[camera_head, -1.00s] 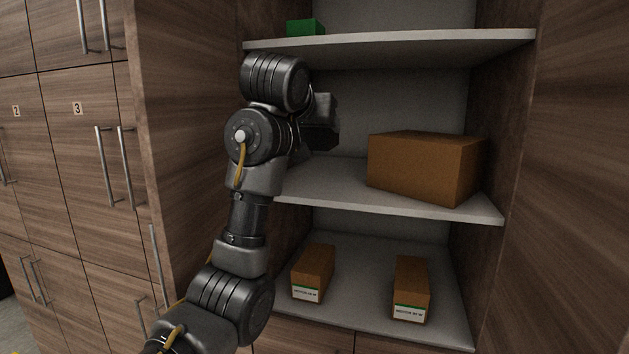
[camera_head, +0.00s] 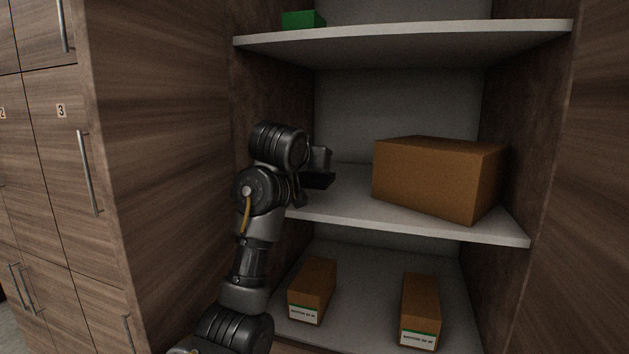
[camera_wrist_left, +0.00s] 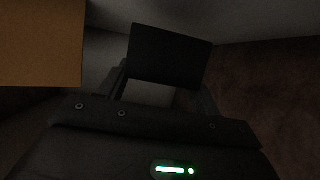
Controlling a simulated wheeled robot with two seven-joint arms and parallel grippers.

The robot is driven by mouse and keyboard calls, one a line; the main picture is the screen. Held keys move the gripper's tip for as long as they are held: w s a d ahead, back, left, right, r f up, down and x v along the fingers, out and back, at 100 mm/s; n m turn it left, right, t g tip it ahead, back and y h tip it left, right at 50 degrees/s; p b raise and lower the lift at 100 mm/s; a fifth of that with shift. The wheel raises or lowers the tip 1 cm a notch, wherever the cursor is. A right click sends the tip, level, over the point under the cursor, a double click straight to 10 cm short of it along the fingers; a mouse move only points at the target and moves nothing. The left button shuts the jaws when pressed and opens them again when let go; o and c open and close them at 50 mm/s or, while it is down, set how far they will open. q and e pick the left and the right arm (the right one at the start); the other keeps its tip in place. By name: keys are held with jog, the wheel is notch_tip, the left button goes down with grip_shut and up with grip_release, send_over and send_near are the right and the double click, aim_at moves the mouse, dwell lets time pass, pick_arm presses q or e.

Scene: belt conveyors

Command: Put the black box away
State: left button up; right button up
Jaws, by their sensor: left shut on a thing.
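The black box (camera_wrist_left: 170,55) is dark and flat-faced in the left wrist view, between the fingers of my left gripper (camera_wrist_left: 160,90), which is shut on it. In the head view the black box (camera_head: 318,181) is a small dark shape beyond my left wrist, over the left part of the middle shelf (camera_head: 400,217). It is partly hidden by my arm. I cannot tell whether it touches the shelf. My right gripper is out of view.
A large brown carton (camera_head: 435,178) stands on the right of the middle shelf and also shows in the left wrist view (camera_wrist_left: 40,42). Two labelled cartons (camera_head: 313,290) (camera_head: 420,308) sit on the bottom shelf. A green box (camera_head: 302,20) is on the top shelf. Wooden side walls bound the shelves.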

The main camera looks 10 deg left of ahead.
aim_at(310, 180)
pick_arm(q)
jog(key=f, duration=0.2)
jog(key=w+f, duration=0.1)
jog(key=shift+a+f, duration=0.1)
jog(key=shift+f, duration=0.25)
jog(key=shift+s, duration=0.2)
jog(key=shift+f, duration=0.15)
jog(key=o, duration=1.1)
jog(key=shift+o, duration=0.2)
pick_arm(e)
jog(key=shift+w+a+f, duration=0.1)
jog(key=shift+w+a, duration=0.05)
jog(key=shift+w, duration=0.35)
